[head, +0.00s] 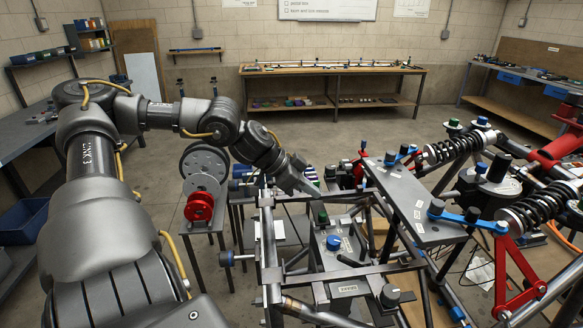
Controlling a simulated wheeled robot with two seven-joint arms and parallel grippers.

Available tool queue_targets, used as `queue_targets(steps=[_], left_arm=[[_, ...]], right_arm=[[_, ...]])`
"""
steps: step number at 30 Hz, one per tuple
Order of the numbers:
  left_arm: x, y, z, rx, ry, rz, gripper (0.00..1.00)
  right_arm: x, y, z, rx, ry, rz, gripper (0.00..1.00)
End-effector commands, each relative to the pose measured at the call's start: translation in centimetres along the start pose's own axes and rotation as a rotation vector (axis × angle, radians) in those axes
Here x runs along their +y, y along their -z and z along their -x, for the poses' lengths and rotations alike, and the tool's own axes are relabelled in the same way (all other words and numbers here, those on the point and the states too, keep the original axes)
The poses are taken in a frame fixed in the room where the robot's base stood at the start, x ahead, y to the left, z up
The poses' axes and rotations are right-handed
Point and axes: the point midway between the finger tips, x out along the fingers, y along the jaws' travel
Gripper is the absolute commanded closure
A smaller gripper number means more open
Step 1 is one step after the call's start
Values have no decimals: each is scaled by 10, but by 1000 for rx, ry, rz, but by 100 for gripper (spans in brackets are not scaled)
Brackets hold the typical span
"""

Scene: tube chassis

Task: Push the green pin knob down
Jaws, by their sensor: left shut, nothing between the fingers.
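A dark green knob (323,216) stands upright on a grey box of the tube chassis (268,240), near the middle of the head view. I take it for the green pin knob; other greenish caps also show on the right. My left gripper (316,191) comes in from the left and points down to the right. Its fingers are shut and empty. The fingertips appear just above the green knob, with a small gap in the picture; I cannot tell the exact depth. My right gripper is not in view.
A blue knob (333,243) sits on the same box, close below the green one. A grey plate (415,200) and black coil springs (453,148) stand to the right. Open floor lies behind, before the back workbench (335,70).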

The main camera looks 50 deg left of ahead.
Motion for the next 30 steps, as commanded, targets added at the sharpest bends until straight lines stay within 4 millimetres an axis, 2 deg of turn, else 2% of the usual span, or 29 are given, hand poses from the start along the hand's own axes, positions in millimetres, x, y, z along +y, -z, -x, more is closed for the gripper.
queue_targets(steps=[6, 19, 22, 30], left_arm=[[-1, 3, 21, 6, 3, -1, 100], [0, 2, 50, 5, 1, -3, 100], [-1, 0, 59, 2, 3, -5, 100], [-1, 1, 74, 1, 1, -1, 100]], right_arm=[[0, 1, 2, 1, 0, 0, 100], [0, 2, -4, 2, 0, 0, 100], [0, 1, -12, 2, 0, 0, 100], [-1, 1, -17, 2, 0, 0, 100]])
